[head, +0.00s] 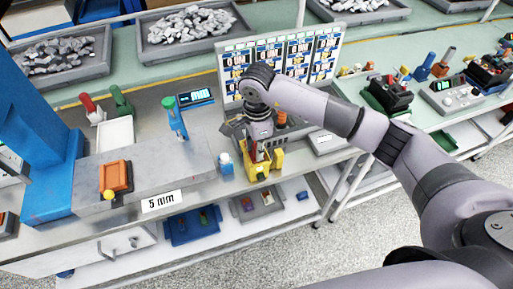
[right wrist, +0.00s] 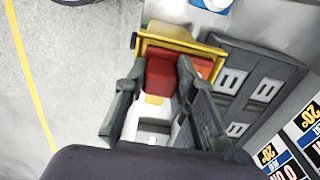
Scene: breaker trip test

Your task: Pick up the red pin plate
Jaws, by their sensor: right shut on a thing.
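The red pin plate (right wrist: 161,72) shows between the two fingers of my right gripper (right wrist: 158,85) in the right wrist view. A white part with a yellow patch lies below it in that view; I cannot tell if it belongs to the plate. My right gripper (head: 259,142) points down over a yellow holder (head: 262,172) at the bench's front edge in the head view. The gripper is shut on the red plate, which still appears within or just at the yellow holder (right wrist: 177,42). The fingers hide part of it. My left gripper is out of view.
A blue-capped white bottle (head: 226,164) stands just left of the holder. A breaker display panel (head: 297,62) stands behind my gripper. Dark grey blocks (right wrist: 252,85) lie close beside the fingers. A blue press (head: 35,130) is at the left.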

